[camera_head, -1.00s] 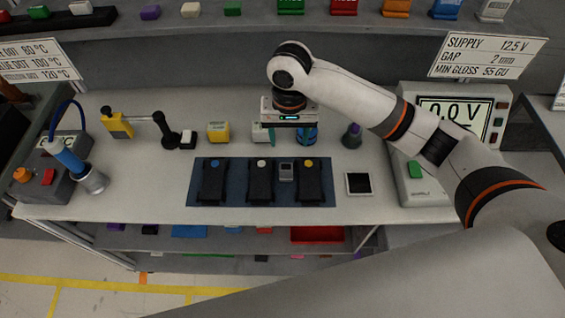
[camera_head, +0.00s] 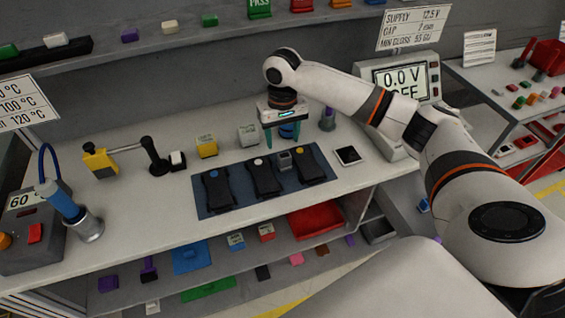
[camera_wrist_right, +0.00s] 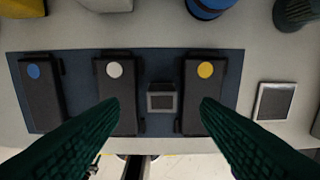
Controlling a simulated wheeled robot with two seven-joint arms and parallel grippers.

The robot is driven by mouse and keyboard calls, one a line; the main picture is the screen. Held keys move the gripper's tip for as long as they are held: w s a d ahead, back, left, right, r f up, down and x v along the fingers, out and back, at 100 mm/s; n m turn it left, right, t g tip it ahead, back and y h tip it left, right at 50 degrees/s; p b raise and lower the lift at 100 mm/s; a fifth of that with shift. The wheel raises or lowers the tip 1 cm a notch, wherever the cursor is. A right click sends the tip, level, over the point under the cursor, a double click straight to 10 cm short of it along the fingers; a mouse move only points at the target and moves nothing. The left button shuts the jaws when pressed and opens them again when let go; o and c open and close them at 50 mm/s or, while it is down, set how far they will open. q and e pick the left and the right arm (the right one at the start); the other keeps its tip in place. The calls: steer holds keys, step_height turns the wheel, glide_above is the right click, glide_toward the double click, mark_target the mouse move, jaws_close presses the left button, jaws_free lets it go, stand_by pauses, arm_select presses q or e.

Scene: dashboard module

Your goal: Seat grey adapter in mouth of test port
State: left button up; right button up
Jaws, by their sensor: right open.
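A small grey block (camera_head: 284,160), which looks like the grey adapter, sits on the dark blue mat (camera_head: 232,205) between the white-dot module (camera_head: 263,178) and the yellow-dot module (camera_head: 308,165). It also shows in the right wrist view (camera_wrist_right: 161,102), with a darker rectangle on its face. My right gripper (camera_head: 282,138) is open and empty, above the table near the mat's back edge. In the right wrist view its dark green fingers (camera_wrist_right: 160,108) spread to either side of the block, apart from it. I cannot tell which thing is the test port. My left gripper is not in view.
A blue-dot module (camera_head: 218,188) lies at the mat's left. A light-framed dark square (camera_head: 348,155) lies right of the mat. A yellow box (camera_head: 207,146), a grey-white box (camera_head: 248,134) and a blue cylinder (camera_head: 290,130) stand behind. The supply meter (camera_head: 400,85) stands at the back right.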

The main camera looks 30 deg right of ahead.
mark_target(285, 155)
steer(key=shift+f, duration=0.65)
steer(key=shift+a+f, duration=0.1)
steer(key=shift+f, duration=0.15)
steer(key=shift+s+a+f, duration=0.1)
steer(key=shift+f, duration=0.1)
steer(key=shift+s+f+p, duration=0.15)
steer(key=shift+f+p, duration=0.2)
steer(key=shift+f, duration=0.05)
steer(key=f, duration=0.2)
steer(key=f+p, duration=0.1)
steer(key=shift+s+d+f, duration=0.25)
steer(key=shift+f, duration=0.4)
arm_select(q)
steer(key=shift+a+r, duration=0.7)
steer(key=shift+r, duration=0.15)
arm_select(e)
steer(key=shift+a, duration=0.1)
steer(key=shift+c, duration=0.4)
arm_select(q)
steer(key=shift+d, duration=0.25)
arm_select(e)
steer(key=c, duration=1.1)
